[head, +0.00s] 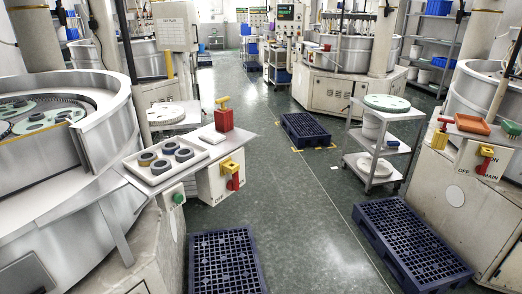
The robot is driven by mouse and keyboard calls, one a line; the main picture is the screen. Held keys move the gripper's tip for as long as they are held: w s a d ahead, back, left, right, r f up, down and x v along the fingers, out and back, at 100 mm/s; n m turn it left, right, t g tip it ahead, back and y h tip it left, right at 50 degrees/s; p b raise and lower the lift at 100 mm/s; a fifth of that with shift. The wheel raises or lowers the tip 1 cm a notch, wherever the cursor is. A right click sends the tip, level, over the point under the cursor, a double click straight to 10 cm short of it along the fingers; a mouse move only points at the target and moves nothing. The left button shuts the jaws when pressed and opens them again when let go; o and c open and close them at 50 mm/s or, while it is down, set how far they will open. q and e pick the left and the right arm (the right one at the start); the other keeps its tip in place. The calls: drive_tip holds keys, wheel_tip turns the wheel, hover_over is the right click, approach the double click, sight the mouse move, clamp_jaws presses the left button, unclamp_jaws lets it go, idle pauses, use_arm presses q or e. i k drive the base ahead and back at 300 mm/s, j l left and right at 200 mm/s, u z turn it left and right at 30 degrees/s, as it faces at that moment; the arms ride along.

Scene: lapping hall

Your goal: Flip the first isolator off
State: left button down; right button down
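One isolator (232,175), a yellow part with a red handle, is on the white box at the end of the left machine's bench. Its red handle hangs low, angled slightly down; its lettering is too small to read. A second isolator (485,158), also yellow and red, is on the right machine's panel, with the words OFF and MAIN near it. I cannot tell from the picture which is the first, nor the switch state of either. Neither of my grippers shows in the head view.
A tray (151,181) of dark rings and a red container (224,120) sit on the left bench, above a green button (178,198). Blue pallets lie at the front (227,262), right (412,242) and centre (305,129). A trolley (384,146) stands right. Green floor between is clear.

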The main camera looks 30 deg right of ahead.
sight(233, 184)
drive_tip(key=i+l, duration=0.75)
drive_tip(key=l, duration=0.2)
